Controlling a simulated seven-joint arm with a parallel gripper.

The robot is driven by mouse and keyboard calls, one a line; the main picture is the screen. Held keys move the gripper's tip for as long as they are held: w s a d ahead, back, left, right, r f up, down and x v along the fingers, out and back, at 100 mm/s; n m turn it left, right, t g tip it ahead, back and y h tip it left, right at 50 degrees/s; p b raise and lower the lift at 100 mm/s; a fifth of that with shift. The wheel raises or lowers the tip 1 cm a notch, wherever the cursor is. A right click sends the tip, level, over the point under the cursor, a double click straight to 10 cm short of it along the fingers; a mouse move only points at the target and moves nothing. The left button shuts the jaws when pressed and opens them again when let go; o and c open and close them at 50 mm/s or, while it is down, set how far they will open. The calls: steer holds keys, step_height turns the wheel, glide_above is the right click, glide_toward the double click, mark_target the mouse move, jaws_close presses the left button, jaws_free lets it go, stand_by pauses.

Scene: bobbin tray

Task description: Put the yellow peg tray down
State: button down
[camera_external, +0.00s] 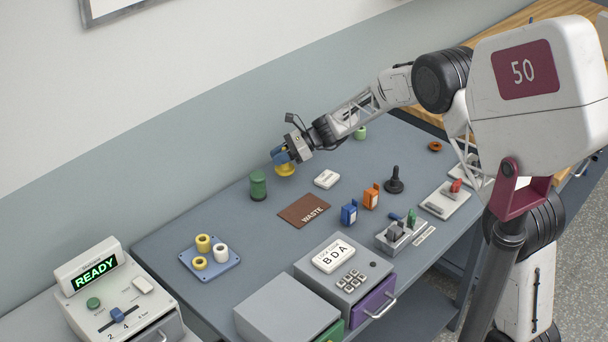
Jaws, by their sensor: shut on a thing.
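A green cylinder (258,186) stands close to the left of my gripper. A blue tray (216,271) holds yellow and white bobbins. A brown WASTE mat (297,214), white block (327,179), blue and orange boxes (349,214) and black-knobbed stand (394,184) lie to the right.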

mark_target(279, 168)
steer(key=shift+f, duration=1.75)
steer(key=shift+f, duration=0.2)
steer(key=c, duration=1.1)
jaws_free()
steer(key=shift+r, duration=0.2)
steer(key=v, duration=1.2)
steer(key=shift+r, duration=0.1)
